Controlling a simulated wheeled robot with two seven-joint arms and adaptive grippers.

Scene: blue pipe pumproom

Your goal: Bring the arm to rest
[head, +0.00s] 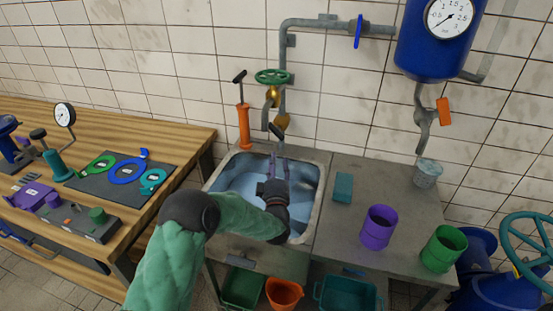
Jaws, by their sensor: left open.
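My left arm, in a green sleeve, reaches in from the bottom of the head view and bends over the sink (226,176). My left gripper (279,157) is open above the basin, pointing to the back wall below the brass tap (282,121). I see nothing between its fingers. The sink appears to hold bluish water; the forearm and wrist hide part of the basin. My right gripper is not in view.
On the counter right of the sink are a teal sponge-like block (343,188), a purple cup (379,228), a green cup (443,248) and a metal bucket (427,173). An orange hand pump (244,124) stands behind the sink. A wooden bench (140,131) with tools is left.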

